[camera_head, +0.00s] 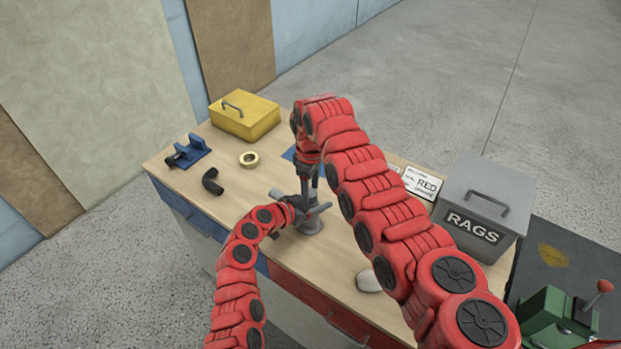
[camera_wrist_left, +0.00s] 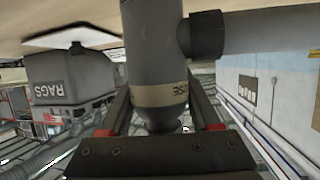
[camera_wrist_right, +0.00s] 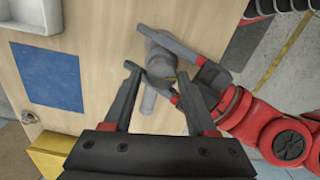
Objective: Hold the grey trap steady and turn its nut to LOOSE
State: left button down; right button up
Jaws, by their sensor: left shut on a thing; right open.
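The grey trap (camera_head: 310,224) stands upright on the bench. In the left wrist view its thick pipe (camera_wrist_left: 153,45) carries a pale band (camera_wrist_left: 160,95) with upside-down lettering that looks like LOOSE, and a side pipe leaves to the right. My left gripper (camera_head: 303,207) is shut on the trap, one finger on each side of the pipe. My right gripper (camera_wrist_right: 160,72) is open above the trap, pointing down; the grey trap (camera_wrist_right: 160,62) shows between and beyond its fingertips. The right arm hides part of the trap's top in the head view. I cannot pick out the nut clearly.
A grey RAGS bin (camera_head: 482,204) stands right. A green machine (camera_head: 557,318) is at lower right.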

jog(key=n, duration=0.5)
jog(key=shift+s+f, duration=0.1)
jog(key=shift+s, duration=0.05)
jog(key=n, duration=0.6)
notch_tip(320, 180, up, 12)
jog(key=n, duration=0.1)
jog(key=shift+n, duration=0.3)
notch_tip(320, 180, down, 12)
jog(key=n, duration=0.5)
jog(key=shift+f, duration=0.1)
